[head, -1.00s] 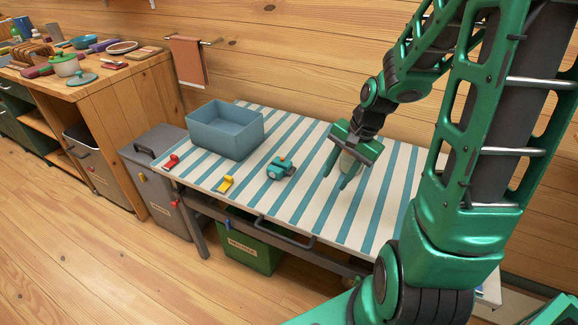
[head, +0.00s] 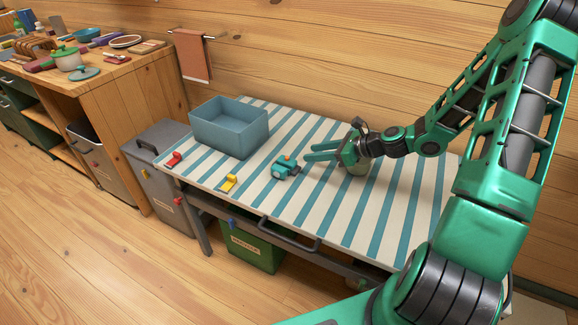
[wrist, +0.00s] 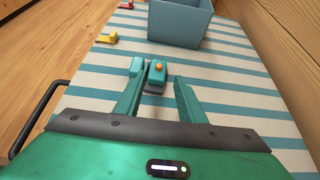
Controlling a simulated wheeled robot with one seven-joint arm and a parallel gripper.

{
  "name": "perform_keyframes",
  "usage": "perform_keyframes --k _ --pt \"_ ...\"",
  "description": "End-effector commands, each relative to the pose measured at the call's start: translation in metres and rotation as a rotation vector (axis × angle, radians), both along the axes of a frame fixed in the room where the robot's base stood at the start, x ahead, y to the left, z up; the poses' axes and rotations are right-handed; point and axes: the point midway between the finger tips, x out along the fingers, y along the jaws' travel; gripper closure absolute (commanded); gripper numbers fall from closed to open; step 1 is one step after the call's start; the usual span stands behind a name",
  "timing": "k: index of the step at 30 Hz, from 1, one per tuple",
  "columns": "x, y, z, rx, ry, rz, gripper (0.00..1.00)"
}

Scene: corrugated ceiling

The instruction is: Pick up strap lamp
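The strap lamp looks to be the small teal block with an orange button on top (head: 285,166), lying on the striped table (head: 330,205). In the wrist view the lamp (wrist: 156,72) shows ahead, near the fingertips and closer to the left finger. My gripper (head: 308,151) is open and empty, low over the table and pointing left. Its fingertips are just right of the lamp in the head view. In the wrist view my gripper (wrist: 160,82) has its fingers spread. Whether a finger touches the lamp I cannot tell.
A blue open bin (head: 230,128) stands at the table's back left. A yellow item (head: 229,183) and a red item (head: 173,159) lie along the front left edge. A wooden wall is behind.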

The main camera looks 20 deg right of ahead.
Motion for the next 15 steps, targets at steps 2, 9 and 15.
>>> perform_keyframes --k 2,9,15 --pt "0.004 0.004 -0.002 0.004 -0.001 0.0 0.64" --pt "0.024 0.027 -0.019 0.0 0.0 0.007 0.64" --pt "0.034 0.038 -0.028 0.0 0.0 0.006 0.64"
